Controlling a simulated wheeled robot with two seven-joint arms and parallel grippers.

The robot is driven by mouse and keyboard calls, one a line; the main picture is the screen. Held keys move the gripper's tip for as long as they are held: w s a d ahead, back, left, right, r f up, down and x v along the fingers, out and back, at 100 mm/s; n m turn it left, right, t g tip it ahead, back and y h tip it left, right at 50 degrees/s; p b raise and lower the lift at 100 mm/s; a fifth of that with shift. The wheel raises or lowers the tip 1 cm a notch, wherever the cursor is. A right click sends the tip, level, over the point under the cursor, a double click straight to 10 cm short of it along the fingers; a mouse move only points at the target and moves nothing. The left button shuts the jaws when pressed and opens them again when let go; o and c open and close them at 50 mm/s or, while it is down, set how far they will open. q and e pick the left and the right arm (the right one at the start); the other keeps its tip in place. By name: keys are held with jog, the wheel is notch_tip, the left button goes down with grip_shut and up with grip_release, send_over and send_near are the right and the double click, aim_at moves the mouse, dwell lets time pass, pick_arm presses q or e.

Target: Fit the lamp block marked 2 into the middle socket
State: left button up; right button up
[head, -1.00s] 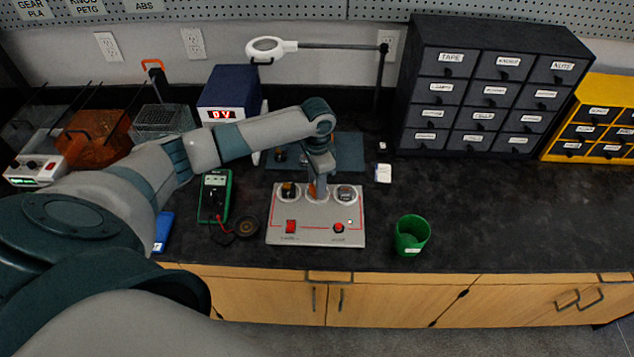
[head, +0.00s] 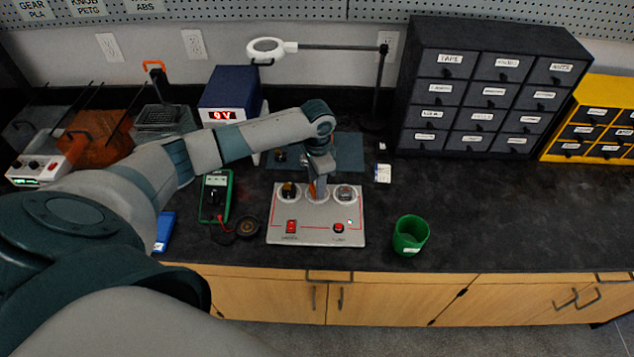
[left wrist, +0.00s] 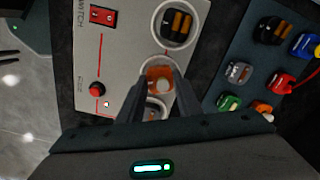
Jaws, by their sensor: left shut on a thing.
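The grey panel (head: 275,231) lies on the dark bench with three round sockets in a row. My left gripper (head: 318,184) points down over the middle socket and is shut on an orange block (left wrist: 158,76). In the left wrist view, that block sits within the outline of the middle socket (left wrist: 146,68), between my fingertips (left wrist: 160,88). I cannot tell whether it is fully seated, and no mark 2 is legible. The left socket (head: 289,193) holds a block with battery-like cells. The right socket (head: 345,193) also holds a dark block. My right gripper is not in view.
A blue-grey mat (left wrist: 217,98) with several coloured blocks lies behind the panel. The bench farther right is clear.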

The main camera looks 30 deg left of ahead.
pick_arm(q)
jog(key=shift+f, duration=0.55)
dwell(0.4)
jog(key=o, duration=0.7)
jog(key=shift+o, duration=0.2)
jog(key=shift+r, duration=0.1)
notch_tip(320, 180, up, 8)
jog(key=p, duration=0.8)
jog(key=shift+r, duration=1.45)
jog(key=shift+d+f, duration=0.1)
